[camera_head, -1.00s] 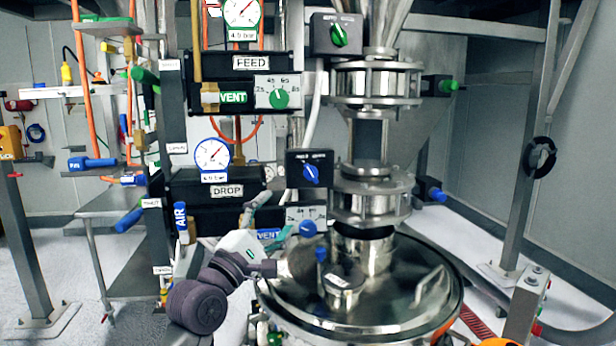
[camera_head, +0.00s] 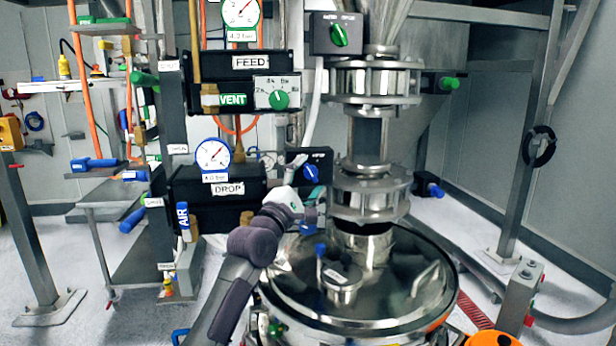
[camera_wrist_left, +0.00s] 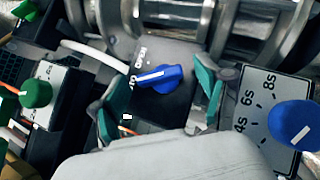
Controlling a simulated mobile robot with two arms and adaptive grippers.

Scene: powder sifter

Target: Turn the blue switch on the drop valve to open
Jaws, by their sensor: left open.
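The blue switch (camera_head: 310,172) sits on a dark box (camera_head: 322,158) beside the lower flanged valve (camera_head: 370,194). In the left wrist view the blue switch (camera_wrist_left: 158,78) is near the middle, its white line pointing left toward small lettering that I cannot read surely. My left gripper (camera_head: 308,194) is just below and in front of the box in the head view. In the left wrist view its teal fingers (camera_wrist_left: 157,98) are spread either side of the switch, open and empty. I cannot tell how far the fingertips are from the box face. My right gripper is not in view.
A blue timer knob (camera_wrist_left: 294,125) with a numbered scale lies right of the fingers in the left wrist view. The DROP panel (camera_head: 215,190) is left of my arm. The steel lid (camera_head: 350,300) lies below, and a green switch (camera_head: 340,36) above.

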